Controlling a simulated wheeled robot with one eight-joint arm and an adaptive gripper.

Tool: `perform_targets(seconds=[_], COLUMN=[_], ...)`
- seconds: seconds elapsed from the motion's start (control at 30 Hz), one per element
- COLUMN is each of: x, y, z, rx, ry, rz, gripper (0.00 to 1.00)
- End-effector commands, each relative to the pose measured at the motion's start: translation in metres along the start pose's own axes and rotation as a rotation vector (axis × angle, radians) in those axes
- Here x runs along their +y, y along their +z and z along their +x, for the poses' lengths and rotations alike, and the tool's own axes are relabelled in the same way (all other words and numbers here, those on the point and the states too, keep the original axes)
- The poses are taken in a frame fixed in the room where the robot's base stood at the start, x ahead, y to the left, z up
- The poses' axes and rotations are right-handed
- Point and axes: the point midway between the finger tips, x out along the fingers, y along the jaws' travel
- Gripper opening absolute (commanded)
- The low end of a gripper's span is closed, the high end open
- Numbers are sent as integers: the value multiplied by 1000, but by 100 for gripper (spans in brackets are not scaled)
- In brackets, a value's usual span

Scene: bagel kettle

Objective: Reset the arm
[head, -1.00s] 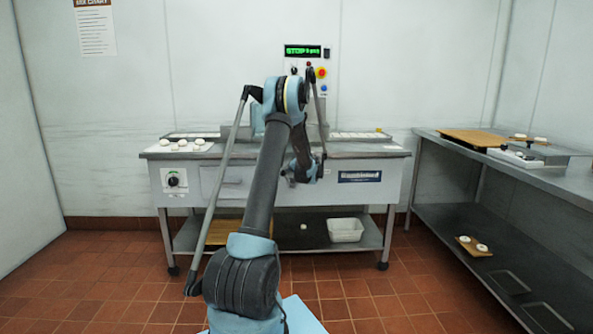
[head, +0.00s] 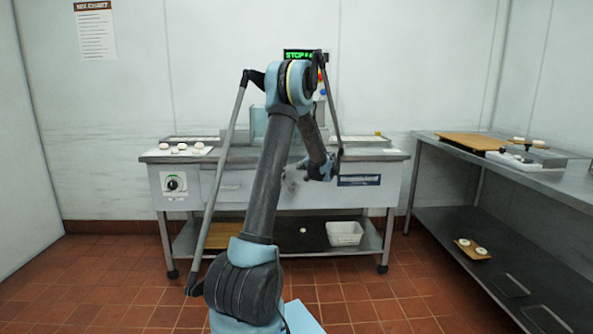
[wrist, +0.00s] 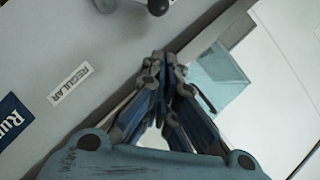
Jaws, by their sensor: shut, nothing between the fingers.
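My gripper shows in the wrist view (wrist: 165,68), its blue-grey fingers drawn together at the tips with nothing between them. In the head view, my arm rises in the middle and bends down in front of the kettle machine (head: 225,192). There my gripper is small and partly hidden by the arm links. The wrist view shows the machine's pale front panel (wrist: 60,45) with a "REGULAR" label (wrist: 70,83) and part of a blue label. My gripper is in front of that panel; I cannot tell the exact gap.
Several white dough rounds (head: 180,148) sit on the machine's left top. Floor between is clear.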

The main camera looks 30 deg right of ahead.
Motion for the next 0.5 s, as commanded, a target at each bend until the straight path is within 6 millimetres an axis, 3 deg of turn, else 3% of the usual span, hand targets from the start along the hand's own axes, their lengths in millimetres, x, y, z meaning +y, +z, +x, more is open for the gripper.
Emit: perform_targets(seconds=[0.33,0.5], x=[-2,-26], y=[1,21], z=[-10,-10], rx=[-1,-43], ry=[0,6], rz=[-1,-20], gripper=[0,0])
